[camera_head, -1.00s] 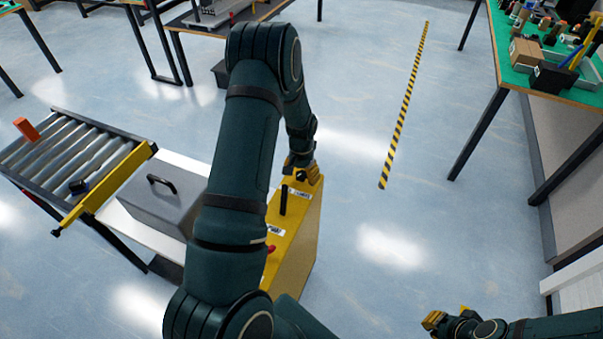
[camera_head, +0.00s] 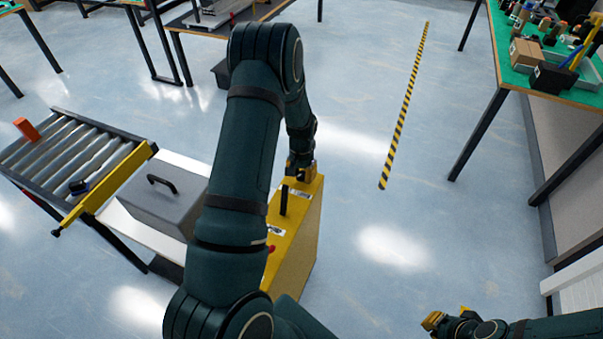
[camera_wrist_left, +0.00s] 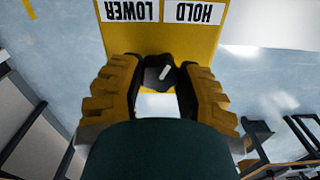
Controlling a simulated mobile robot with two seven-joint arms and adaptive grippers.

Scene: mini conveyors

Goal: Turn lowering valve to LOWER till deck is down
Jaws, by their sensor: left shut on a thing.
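The yellow cabinet (camera_head: 302,247) stands at the right end of the white deck (camera_head: 137,232). My left gripper (camera_head: 299,172) is at the far end of the cabinet's top. In the left wrist view my left gripper (camera_wrist_left: 158,85) has its fingers either side of the black lowering valve knob (camera_wrist_left: 152,72) and is shut on it. A short white mark on the knob sits slanted. The LOWER label (camera_wrist_left: 132,11) and HOLD label (camera_wrist_left: 194,12) show upside down beyond it. My right gripper (camera_head: 434,320) is low at the right, away from the cabinet; its jaw opening is unclear.
A grey case (camera_head: 165,200) with a black handle lies on the deck. A roller conveyor (camera_head: 70,150) with a yellow bar adjoins it at left. A black lever (camera_head: 284,201) and red knob (camera_head: 270,249) are on the cabinet. Open floor lies to its right.

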